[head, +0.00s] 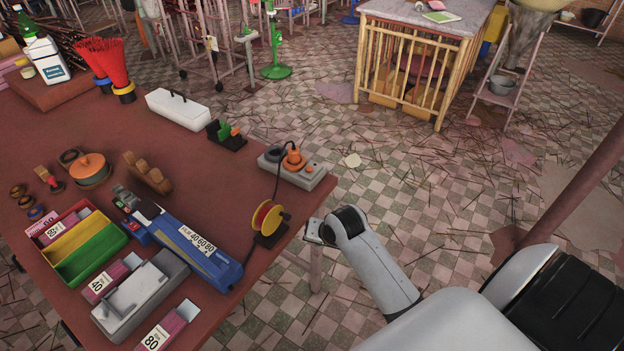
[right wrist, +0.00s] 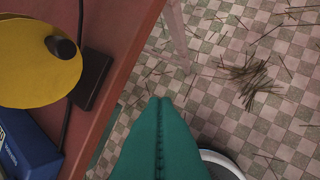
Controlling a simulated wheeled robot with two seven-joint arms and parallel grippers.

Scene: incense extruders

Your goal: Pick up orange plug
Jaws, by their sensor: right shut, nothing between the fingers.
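The orange plug (head: 294,158) sits upright on the grey power strip (head: 297,174) near the right edge of the red-brown table. My right arm comes in from the right and ends just off the table edge, below and right of the plug. In the right wrist view my right gripper (right wrist: 160,102) shows green fingers pressed together, empty, over the tiled floor. The plug is not in the right wrist view. My left gripper is not in view.
The reel's yellow disc (right wrist: 38,62) and the table edge lie left of the gripper in the right wrist view. A blue labelled device (head: 205,254) stands beside the reel. A green and black item (head: 226,135) stands left of the power strip. Tiled floor lies right of the table.

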